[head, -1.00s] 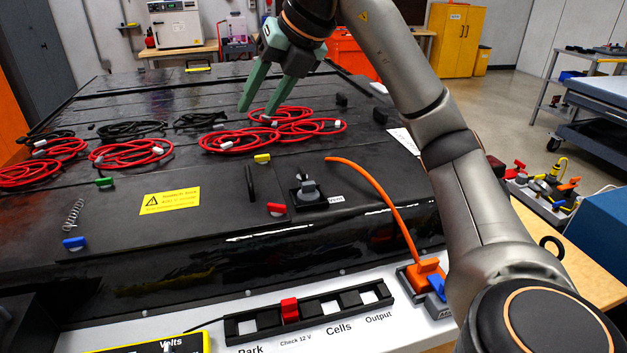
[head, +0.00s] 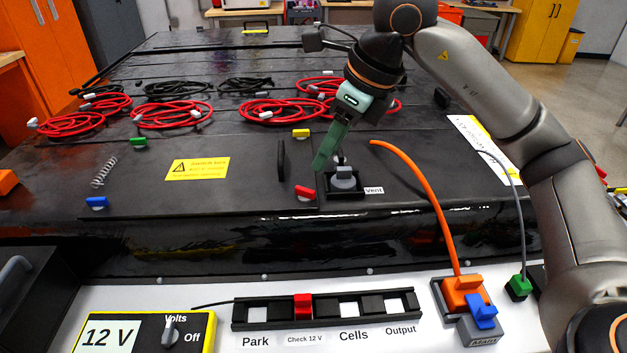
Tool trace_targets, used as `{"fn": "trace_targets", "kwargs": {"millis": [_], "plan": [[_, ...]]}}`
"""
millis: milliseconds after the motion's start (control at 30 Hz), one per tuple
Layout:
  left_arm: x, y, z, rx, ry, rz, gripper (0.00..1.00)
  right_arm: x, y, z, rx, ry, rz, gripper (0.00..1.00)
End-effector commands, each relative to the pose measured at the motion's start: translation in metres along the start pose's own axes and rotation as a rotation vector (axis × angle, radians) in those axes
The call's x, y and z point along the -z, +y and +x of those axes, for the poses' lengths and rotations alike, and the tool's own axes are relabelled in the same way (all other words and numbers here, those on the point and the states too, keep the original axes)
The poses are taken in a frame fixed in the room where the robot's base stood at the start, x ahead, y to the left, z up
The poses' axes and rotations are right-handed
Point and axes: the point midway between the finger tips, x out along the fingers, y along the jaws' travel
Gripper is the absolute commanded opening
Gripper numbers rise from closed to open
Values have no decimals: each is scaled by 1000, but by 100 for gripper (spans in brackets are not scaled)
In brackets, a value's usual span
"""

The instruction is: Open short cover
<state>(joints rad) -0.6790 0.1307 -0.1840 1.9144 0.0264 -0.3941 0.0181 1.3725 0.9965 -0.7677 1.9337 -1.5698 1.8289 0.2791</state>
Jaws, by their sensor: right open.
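A black cover panel (head: 225,198) with a yellow warning label (head: 197,168) lies flat on the dark battery pack; I take it as the short cover. A black upright handle (head: 281,160) stands near its right end. Coloured latches sit around it: green (head: 138,142), yellow (head: 301,133), red (head: 305,192) and blue (head: 97,203). My right gripper (head: 321,163) is open and empty, its green fingers pointing down above the pack. In the picture it lies between the handle and the grey vent knob (head: 344,178); its height is hard to judge. The fingers overlap in this view. My left gripper is not in view.
Coils of red cable (head: 172,115) and black cable lie farther back on the pack. A spring (head: 104,171) lies at left. In front are a 12 V meter (head: 110,337), a selector strip (head: 375,307) and an orange plug (head: 463,291) with an arching orange cable.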

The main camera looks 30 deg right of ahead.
Motion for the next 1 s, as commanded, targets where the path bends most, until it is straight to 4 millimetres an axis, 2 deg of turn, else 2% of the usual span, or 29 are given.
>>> {"fn": "trace_targets", "kwargs": {"millis": [33, 200, 433, 600, 833, 867, 1000], "plan": [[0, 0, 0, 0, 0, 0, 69, 1, 0, 12, -2, 6, 0, 42], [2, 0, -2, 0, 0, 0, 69, 1, 0, 46, -2, 4, 2, 42], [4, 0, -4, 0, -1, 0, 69, 0, 0, 78, -1, 2, 3, 42], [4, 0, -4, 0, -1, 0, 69, 0, 0, 86, 1, 0, 2, 42], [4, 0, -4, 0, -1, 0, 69, 0, 0, 87, 1, -1, 2, 42], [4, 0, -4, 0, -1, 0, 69, 0, 0, 87, 1, -1, 2, 41], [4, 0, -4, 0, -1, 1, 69, 0, 0, 87, 1, -1, 2, 26]]}}
